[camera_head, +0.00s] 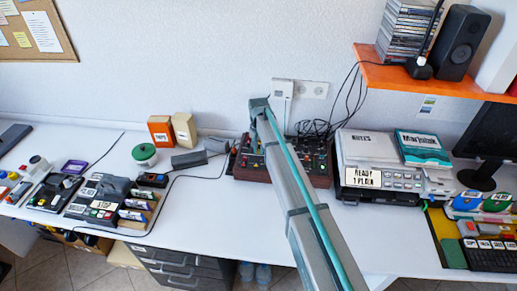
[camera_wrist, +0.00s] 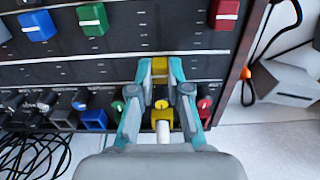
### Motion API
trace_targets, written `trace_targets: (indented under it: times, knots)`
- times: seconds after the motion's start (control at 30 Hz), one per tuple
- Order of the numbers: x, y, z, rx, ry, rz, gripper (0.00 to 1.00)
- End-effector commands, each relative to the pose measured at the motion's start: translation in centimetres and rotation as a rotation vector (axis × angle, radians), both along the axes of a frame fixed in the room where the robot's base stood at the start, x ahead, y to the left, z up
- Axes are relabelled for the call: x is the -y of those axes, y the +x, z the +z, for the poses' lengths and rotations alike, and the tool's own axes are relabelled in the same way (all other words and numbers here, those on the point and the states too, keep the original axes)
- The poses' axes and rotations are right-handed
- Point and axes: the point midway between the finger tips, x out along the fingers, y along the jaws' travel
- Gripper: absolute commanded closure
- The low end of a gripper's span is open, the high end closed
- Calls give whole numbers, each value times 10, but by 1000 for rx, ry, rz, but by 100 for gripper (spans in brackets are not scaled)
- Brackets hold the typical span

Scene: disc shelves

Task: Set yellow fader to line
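In the wrist view a dark mixer panel (camera_wrist: 110,45) fills the upper part. A yellow fader cap (camera_wrist: 160,68) sits between the teal fingertips of my gripper (camera_wrist: 160,72). The fingertips are drawn in close and appear to touch the cap on both sides. A long pale line (camera_wrist: 205,52) crosses the panel about level with the cap's upper end; the fingers partly hide how they meet. A yellow knob (camera_wrist: 161,111) is nearer, between the finger bases. In the head view the mixer (camera_head: 258,165) stands against the wall, partly hidden by my arm; my fingertips cannot be made out there.
A red fader (camera_wrist: 225,10) is right of the yellow one; green (camera_wrist: 92,18) and blue (camera_wrist: 38,25) faders are left. Red (camera_wrist: 204,106) and blue (camera_wrist: 93,118) knobs flank the fingers. Black cables lie at lower left. A printer (camera_head: 380,165) stands right of the mixer.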

Motion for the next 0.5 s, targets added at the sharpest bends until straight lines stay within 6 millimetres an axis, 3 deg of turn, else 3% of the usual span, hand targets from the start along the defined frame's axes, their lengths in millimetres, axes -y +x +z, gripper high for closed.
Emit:
trace_targets:
  times: [0.37, 0.5]
  knots:
    - [0, -1, 0, 0, 0, 0, 100]
    - [0, -12, -2, 0, 0, 0, 100]
